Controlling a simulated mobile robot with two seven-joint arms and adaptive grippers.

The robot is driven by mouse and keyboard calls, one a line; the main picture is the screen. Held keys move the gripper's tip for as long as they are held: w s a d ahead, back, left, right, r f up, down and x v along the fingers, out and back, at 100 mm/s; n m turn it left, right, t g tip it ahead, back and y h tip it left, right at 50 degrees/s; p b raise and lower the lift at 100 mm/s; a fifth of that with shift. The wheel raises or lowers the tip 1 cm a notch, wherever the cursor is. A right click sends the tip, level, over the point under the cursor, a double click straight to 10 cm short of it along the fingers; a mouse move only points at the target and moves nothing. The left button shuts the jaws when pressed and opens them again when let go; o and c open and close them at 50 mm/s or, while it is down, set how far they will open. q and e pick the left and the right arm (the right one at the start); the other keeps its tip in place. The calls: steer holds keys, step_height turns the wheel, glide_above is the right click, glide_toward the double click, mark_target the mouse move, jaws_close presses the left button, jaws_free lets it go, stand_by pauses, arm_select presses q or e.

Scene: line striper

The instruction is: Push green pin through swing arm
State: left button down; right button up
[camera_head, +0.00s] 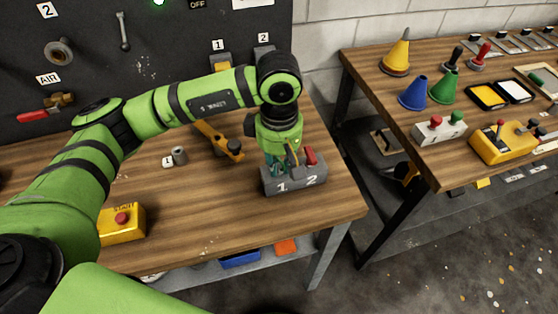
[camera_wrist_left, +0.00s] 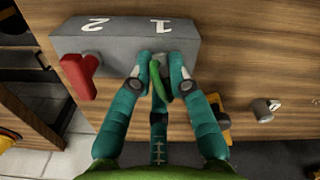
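The green pin (camera_wrist_left: 158,82) stands at position 1 of a grey block (camera_wrist_left: 120,38) marked 1 and 2, at the front right of the near bench. My left gripper (camera_head: 282,162) points down over the block (camera_head: 292,185). In the left wrist view its teal fingers (camera_wrist_left: 160,66) are close on both sides of the green pin; whether they press on it is unclear. The pin's lower end is hidden. A yellow bar with a black knob (camera_head: 218,140), possibly the swing arm, lies on the bench left of the block. My right gripper is not in view.
A red pin (camera_head: 310,155) stands at position 2, beside the fingers. A small grey cylinder (camera_head: 180,155) and a yellow START button box (camera_head: 122,223) are on the bench. A second table (camera_head: 395,112) with cones and controls stands to the right, across a gap.

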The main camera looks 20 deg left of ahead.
arm_select(q)
steer(key=shift+r, duration=0.6)
stand_by(0.3)
steer(key=shift+r+p, duration=1.1)
steer(key=shift+r, duration=2.05)
